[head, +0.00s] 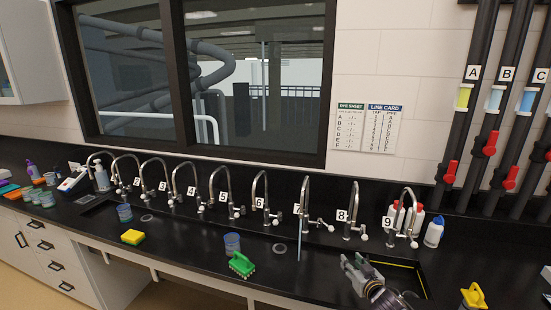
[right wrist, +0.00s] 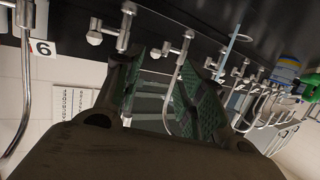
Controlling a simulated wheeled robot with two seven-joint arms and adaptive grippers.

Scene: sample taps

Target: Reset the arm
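My right gripper (head: 360,270) is over the black counter at the lower right of the head view, in front of taps 8 and 9. In the right wrist view its two fingers (right wrist: 170,75) stand apart with green pads, and nothing is between them. My left gripper is not in view. A row of numbered chrome taps runs along the back, with tap 7 (head: 304,208), tap 8 (head: 353,208) and tap 9 (head: 404,215) nearest the gripper. A thin pale streak (head: 300,245) hangs below tap 7's spout, like running water.
A yellow object (head: 473,296) is at the right front. Pipes with red valves (head: 490,144) are at right.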

